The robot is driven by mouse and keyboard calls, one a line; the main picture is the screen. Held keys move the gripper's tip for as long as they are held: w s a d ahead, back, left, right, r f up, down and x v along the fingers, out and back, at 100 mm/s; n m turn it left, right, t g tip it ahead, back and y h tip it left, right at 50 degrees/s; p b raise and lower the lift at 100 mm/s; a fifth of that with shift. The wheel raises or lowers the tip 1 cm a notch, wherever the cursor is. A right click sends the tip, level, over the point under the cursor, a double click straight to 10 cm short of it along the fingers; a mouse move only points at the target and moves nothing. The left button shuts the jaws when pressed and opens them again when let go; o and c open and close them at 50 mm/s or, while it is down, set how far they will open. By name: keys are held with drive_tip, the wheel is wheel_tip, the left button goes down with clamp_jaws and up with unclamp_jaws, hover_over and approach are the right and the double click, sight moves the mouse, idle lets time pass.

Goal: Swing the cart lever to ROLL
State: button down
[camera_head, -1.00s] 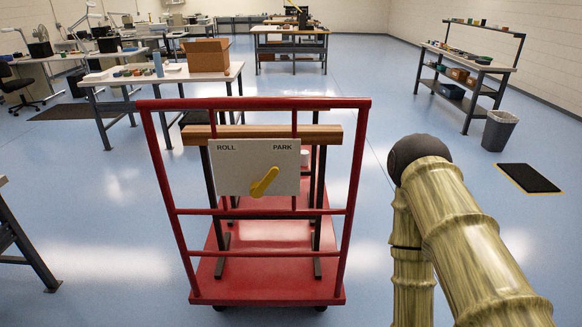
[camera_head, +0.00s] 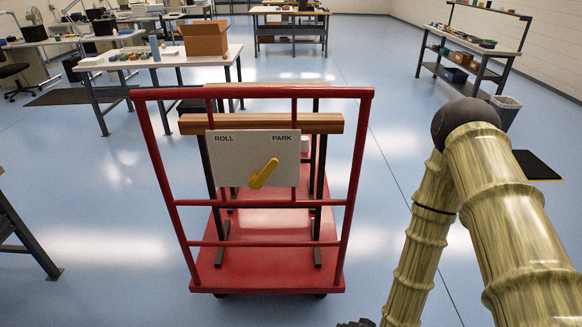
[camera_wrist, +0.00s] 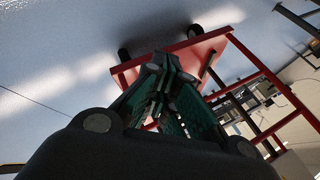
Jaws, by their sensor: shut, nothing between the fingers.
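The red cart (camera_head: 262,272) stands straight ahead in the head view. Its white plate (camera_head: 228,160) is marked ROLL at the left and PARK at the right. The yellow lever (camera_head: 263,174) on the plate tilts up to the right, its end toward PARK. My gripper (camera_wrist: 160,75) shows in the wrist view with its green-padded fingers together and nothing between them. It is apart from the lever, with the cart's red deck (camera_wrist: 170,62) beyond it. The lever cannot be made out in the wrist view.
A table with a cardboard box (camera_head: 204,39) stands behind the cart at left. A shelf bench (camera_head: 470,62), a bin (camera_head: 505,110) and a black mat (camera_head: 537,164) are at right. A dark table leg (camera_head: 35,250) is at the left edge. Floor around the cart is clear.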

drive_tip(key=w+a+r+m+t+y+p, duration=0.1)
drive_tip(key=w+a+r+m+t+y, duration=0.15)
drive_tip(key=w+r, duration=0.4)
drive_tip(key=w+a+r+m+t+y, duration=0.1)
drive_tip(key=w+r+t+y, duration=0.15)
drive_tip(key=w+r, duration=0.45)
drive_tip(key=w+r+m+t+y, duration=0.1)
drive_tip(key=w+r+t+y, duration=0.1)
drive_tip(key=w+r, duration=0.3)
drive_tip(key=w+r+m+t+y+p, duration=0.1)
drive_tip(key=w+r, duration=0.4)
drive_tip(key=r, duration=0.8)
drive_tip(key=shift+w+r+m+t+y, duration=0.2)
drive_tip(key=shift+w+m+t+y, duration=0.2)
drive_tip(key=shift+m+t+y, duration=0.35)
drive_tip(key=shift+a, duration=0.15)
drive_tip(key=shift+s+a+r+p+x, duration=0.1)
drive_tip(key=shift+s+a+p+x, duration=0.25)
drive_tip(key=shift+p+x, duration=1.2)
drive_tip(key=shift+s+a+r+p+x, duration=0.1)
drive_tip(key=shift+s+a+p+x, duration=0.25)
drive_tip(key=shift+x, duration=2.35)
drive_tip(key=shift+s+a+r+p+x, duration=0.1)
drive_tip(key=shift+s+a+p+x, duration=0.25)
drive_tip(key=shift+p+x, duration=1.2)
drive_tip(key=shift+w+a+r+g+b, duration=0.3)
drive_tip(key=shift+w+b, duration=0.1)
drive_tip(key=shift+b, duration=0.1)
